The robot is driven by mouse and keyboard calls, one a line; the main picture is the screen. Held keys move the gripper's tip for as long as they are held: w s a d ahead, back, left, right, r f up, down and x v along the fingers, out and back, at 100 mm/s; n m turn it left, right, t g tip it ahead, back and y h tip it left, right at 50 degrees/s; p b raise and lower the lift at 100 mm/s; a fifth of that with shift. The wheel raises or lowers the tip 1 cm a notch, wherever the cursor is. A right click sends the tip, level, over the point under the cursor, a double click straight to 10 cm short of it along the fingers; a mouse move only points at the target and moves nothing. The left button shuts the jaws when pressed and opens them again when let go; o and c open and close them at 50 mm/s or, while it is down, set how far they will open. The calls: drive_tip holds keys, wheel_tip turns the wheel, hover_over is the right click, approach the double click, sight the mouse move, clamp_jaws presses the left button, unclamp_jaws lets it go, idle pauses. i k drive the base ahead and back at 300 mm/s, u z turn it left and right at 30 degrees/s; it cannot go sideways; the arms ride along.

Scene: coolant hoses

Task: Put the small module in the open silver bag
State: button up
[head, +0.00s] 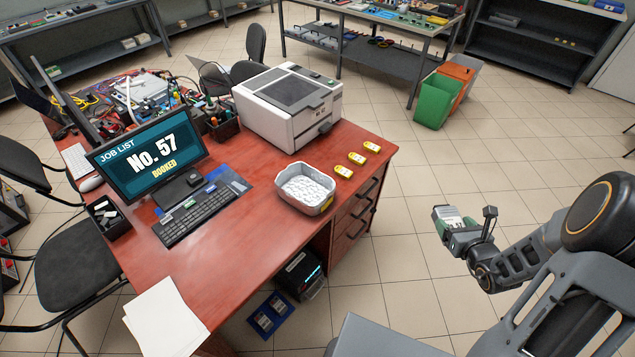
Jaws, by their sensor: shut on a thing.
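My gripper (466,238) is at the right, over the tiled floor and clear of the red desk. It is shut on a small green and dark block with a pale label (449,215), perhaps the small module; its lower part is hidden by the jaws. I cannot make out an open silver bag. A grey, open-topped tub (324,207) with a white, lumpy filling (303,187) stands on the desk, left of my gripper and apart from it.
The red desk (235,262) carries a monitor (150,155), a keyboard (203,212), a white machine (288,105) and three small yellow items (357,158). Green (436,101) and orange bins stand on the floor behind. Floor between desk and gripper is clear.

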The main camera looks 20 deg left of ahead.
sight(298, 192)
drive_tip(key=u, duration=0.65)
drive_tip(key=i, duration=0.75)
drive_tip(key=u, duration=0.95)
